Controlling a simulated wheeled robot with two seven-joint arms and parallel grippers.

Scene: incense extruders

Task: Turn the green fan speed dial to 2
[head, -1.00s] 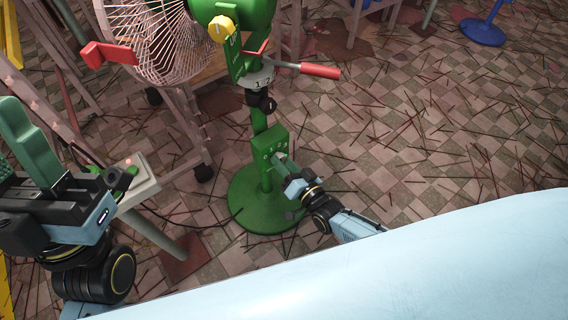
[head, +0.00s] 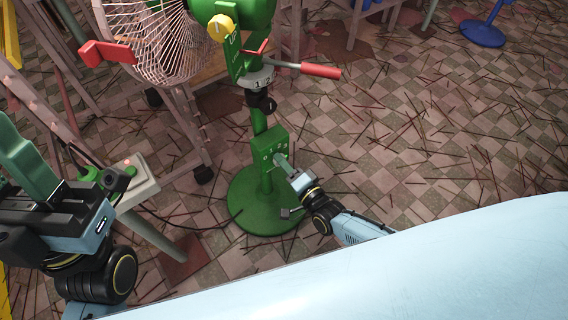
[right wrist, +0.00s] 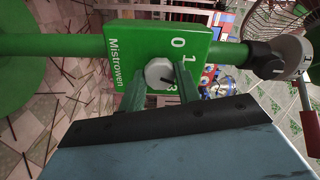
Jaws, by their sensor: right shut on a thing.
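The green fan (head: 268,195) stands on a round base, with a green control box (head: 268,146) on its pole. In the right wrist view the box face (right wrist: 122,70) carries numbers from 0 to 3 and the word "Mistrowen". The pale grey faceted dial (right wrist: 158,72) sits between the green fingers of my right gripper (right wrist: 160,78), which is shut on it. A dark mark on the dial points to the right, near the partly hidden numbers. My left gripper (head: 55,180) is at the left of the head view, away from the fan; its jaw opening is unclear.
A pale box with green buttons (head: 145,188) stands beside my left gripper. Above the control box are a yellow knob (head: 221,27), a numbered grey collar (head: 259,79) and a red-handled lever (head: 318,71). Thin sticks litter the checkered floor.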

